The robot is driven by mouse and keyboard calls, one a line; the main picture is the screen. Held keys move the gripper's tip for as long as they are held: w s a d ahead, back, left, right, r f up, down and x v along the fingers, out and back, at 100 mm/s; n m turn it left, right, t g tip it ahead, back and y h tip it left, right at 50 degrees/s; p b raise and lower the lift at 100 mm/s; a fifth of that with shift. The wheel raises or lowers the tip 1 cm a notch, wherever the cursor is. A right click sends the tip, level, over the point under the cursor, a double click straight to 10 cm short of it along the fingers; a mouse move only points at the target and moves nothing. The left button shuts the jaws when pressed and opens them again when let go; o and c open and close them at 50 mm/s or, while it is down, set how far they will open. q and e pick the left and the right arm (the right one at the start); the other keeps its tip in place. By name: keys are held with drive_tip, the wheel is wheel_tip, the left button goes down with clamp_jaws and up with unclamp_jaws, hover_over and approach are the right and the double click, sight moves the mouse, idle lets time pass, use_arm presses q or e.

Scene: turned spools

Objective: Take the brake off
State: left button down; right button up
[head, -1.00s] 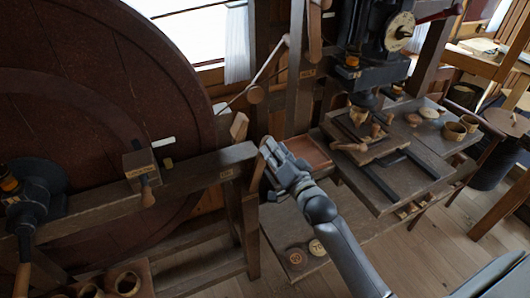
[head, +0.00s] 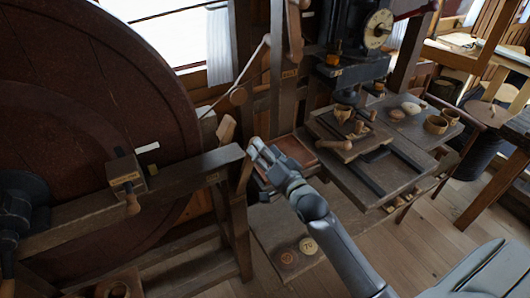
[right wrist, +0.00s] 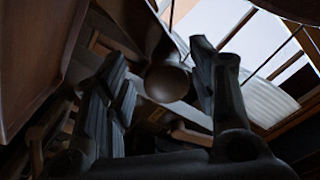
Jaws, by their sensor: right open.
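My right gripper (head: 258,150) is open at the right end of the wooden beam in front of the large dark wheel (head: 90,110). In the right wrist view its two dark fingers (right wrist: 160,72) stand apart, with a rounded wooden knob (right wrist: 167,82) showing between or beyond them; I cannot tell whether they touch it. A slanted wooden piece (head: 244,174) shows just below the gripper, partly hidden. A pale wooden block (head: 226,130) leans behind the beam. Which part is the brake is not clear; the small labels are unreadable. My left gripper is out of view.
A wooden block with a hanging knob (head: 126,177) is on the beam (head: 185,175). A labelled post (head: 290,72) stands behind. On the right is a bench (head: 365,190) with cups and a mallet (head: 335,145).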

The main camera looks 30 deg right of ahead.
drive_tip(key=shift+a, duration=0.1)
drive_tip(key=s, duration=1.2)
drive_tip(key=shift+d, duration=0.25)
drive_tip(key=s+a+f+n+g+b, duration=0.1)
drive_tip(key=s+f+g, duration=0.2)
drive_tip(key=f, duration=0.9)
drive_tip(key=s+f+n+g+b, duration=0.1)
drive_tip(key=s+f+n+g, duration=0.15)
drive_tip(key=f, duration=1.05)
drive_tip(key=s+a+f+n+g, duration=0.1)
drive_tip(key=s+f+g, duration=0.25)
drive_tip(key=f, duration=0.85)
drive_tip(key=s+a+f+n+g+b, duration=0.1)
drive_tip(key=s+f+n+g, duration=0.2)
drive_tip(key=s+f, duration=0.8)
drive_tip(key=s+a+f+n+g+b, duration=0.1)
drive_tip(key=s+f+g, duration=0.4)
drive_tip(key=s+f, duration=0.7)
drive_tip(key=s+a+n, duration=0.1)
drive_tip(key=s+n, duration=0.1)
drive_tip(key=s, duration=0.5)
drive_tip(key=shift+s+a+h, duration=0.3)
drive_tip(key=shift+s, duration=0.1)
